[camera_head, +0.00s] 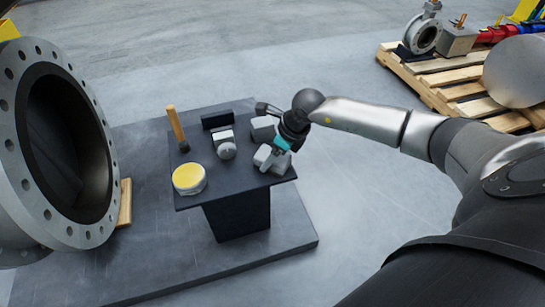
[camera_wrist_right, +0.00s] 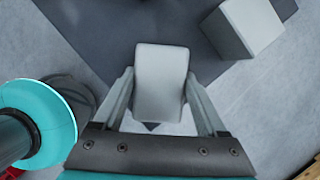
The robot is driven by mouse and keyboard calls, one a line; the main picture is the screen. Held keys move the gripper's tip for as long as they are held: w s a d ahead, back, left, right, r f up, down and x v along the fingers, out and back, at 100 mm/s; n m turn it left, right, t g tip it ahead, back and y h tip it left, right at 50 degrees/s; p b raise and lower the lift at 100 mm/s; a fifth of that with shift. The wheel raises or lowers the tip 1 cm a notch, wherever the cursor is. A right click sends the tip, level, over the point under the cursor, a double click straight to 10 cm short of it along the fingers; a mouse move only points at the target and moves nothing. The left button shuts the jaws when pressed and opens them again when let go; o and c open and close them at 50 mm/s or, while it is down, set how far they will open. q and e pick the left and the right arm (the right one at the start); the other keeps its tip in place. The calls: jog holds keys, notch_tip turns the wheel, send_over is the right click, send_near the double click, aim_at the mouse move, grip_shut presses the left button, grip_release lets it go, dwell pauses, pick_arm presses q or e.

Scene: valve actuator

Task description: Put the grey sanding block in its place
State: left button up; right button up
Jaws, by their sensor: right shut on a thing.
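My right gripper (camera_head: 275,157) is at the right front corner of the small dark table, and no left gripper shows. In the right wrist view the right gripper (camera_wrist_right: 158,100) is shut on a light grey block (camera_wrist_right: 161,75), which looks like the grey sanding block. The block's near end lies between the two fingers and its far end sticks out past them. In the head view this block (camera_head: 262,155) is partly hidden by the fingers. I cannot tell whether it touches the tabletop.
The small table (camera_head: 235,178) also holds a yellow-topped tin (camera_head: 188,178), a wooden-handled brush (camera_head: 176,125), a grey-white piece (camera_head: 226,150), a black block (camera_head: 216,119) and another grey block (camera_head: 263,128). A big flanged pipe (camera_head: 105,180) stands left. A loaded pallet (camera_head: 460,80) is back right.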

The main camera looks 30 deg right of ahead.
pick_arm(q)
jog(key=shift+r, duration=0.1)
pick_arm(e)
jog(key=shift+f, duration=0.1)
pick_arm(q)
jog(key=shift+r, duration=0.15)
pick_arm(e)
jog(key=o, duration=1.1)
jog(key=p+v, duration=0.4)
jog(key=v, duration=0.6)
jog(key=shift+p, duration=0.3)
pick_arm(q)
jog(key=s+a+f+g, duration=0.1)
jog(key=s+f, duration=0.3)
jog(key=f, duration=0.6)
jog(key=shift+s+a+f+g+p, duration=0.2)
jog(key=shift+f+g+p, duration=0.1)
jog(key=shift+p, duration=0.05)
pick_arm(e)
jog(key=shift+v, duration=1.1)
